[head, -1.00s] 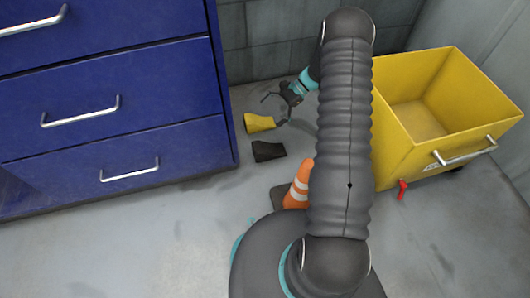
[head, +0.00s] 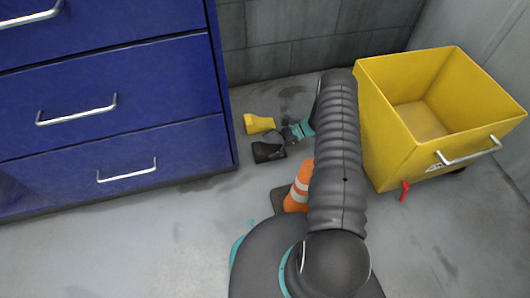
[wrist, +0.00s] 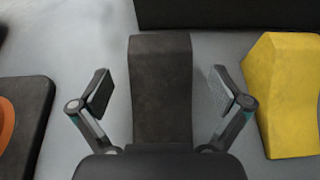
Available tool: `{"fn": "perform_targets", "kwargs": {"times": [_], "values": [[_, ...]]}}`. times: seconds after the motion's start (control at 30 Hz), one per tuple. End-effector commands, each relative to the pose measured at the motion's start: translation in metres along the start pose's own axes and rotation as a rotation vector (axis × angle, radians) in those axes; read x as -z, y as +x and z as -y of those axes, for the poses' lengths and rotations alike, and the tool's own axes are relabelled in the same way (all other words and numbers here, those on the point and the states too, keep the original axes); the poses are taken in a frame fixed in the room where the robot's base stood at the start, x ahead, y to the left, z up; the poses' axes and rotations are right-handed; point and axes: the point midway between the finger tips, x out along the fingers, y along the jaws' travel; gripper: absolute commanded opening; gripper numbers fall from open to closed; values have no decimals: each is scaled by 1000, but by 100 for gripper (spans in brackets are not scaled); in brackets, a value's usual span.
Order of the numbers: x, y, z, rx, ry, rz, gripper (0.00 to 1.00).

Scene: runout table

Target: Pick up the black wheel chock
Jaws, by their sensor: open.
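The black wheel chock (head: 266,152) lies on the floor just in front of a yellow wheel chock (head: 259,123), right of the blue drawer cabinet. In the wrist view the black chock (wrist: 162,85) stands between the two open fingers of my gripper (wrist: 162,95), with a gap on each side. The chock's near end is hidden behind the gripper's body. In the head view my gripper (head: 281,143) is low at the right end of the black chock. The yellow chock also shows in the wrist view (wrist: 285,90), to the right of the right finger.
The blue drawer cabinet (head: 110,110) stands close on the left. An orange and white traffic cone (head: 299,188) on a dark base stands nearer to me. A yellow cart (head: 400,150) with a red part low on it is at the right. Open floor lies in front.

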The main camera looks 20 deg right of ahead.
Motion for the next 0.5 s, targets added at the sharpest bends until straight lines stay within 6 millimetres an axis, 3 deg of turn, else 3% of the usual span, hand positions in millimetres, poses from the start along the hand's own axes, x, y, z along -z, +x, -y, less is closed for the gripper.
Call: {"fn": "perform_targets", "kwargs": {"times": [0.33,0.5], "values": [[2,43,0,-2,-1,-1,100],[1,48,0,1,-1,0,100]]}}
